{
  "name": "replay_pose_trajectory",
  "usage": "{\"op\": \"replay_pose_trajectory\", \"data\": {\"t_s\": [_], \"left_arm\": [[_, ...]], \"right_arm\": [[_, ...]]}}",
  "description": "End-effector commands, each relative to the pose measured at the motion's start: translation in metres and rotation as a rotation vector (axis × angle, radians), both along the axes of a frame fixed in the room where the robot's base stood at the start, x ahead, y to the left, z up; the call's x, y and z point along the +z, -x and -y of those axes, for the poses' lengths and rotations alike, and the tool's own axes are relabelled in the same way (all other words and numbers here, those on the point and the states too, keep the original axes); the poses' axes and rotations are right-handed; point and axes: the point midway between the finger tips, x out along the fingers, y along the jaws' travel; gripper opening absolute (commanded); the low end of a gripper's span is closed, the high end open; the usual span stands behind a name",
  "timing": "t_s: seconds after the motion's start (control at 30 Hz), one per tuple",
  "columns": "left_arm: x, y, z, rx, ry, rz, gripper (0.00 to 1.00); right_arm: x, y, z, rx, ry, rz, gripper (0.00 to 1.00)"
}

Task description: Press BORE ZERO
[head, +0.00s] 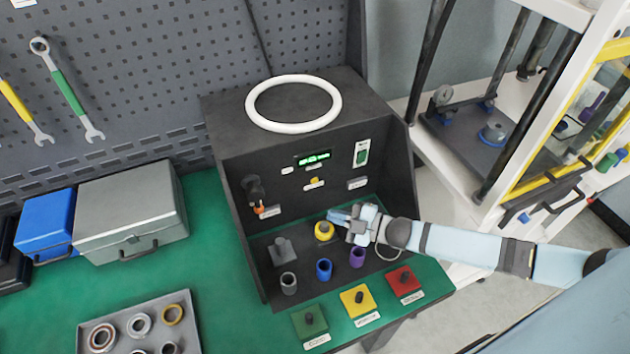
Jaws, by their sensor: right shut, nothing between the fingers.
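The dark test box (230,150) stands on the green bench, with a lit green display (314,159) on its front panel. A small yellow button (314,181) sits below the display, with a pale label under it. The labels are too small to read, so I cannot tell which control is BORE ZERO. My right gripper (335,214) reaches in from the right, shut and empty, in front of the panel, below and right of the yellow button. Its tips appear above a yellow ring-shaped part (323,232) on the box's shelf; I cannot tell whether they touch. My left gripper is not in view.
A green switch (362,153) and a dark handle (253,188) flank the display. Grey, blue (324,268) and purple (357,257) sleeves stand on the shelf. Green, yellow and red pads (404,280) line the front. A white ring (252,112) lies on top. A parts tray (95,325) is lower left.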

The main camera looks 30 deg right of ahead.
Motion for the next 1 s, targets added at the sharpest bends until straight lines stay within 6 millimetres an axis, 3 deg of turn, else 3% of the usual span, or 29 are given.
{"op": "replay_pose_trajectory", "data": {"t_s": [0.37,1.0], "left_arm": [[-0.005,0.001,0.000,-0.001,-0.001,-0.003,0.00],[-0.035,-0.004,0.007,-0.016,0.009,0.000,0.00]], "right_arm": [[-0.001,-0.006,-0.001,-0.001,0.000,-0.001,0.00],[-0.001,-0.081,0.004,-0.001,0.000,-0.001,0.00]]}}
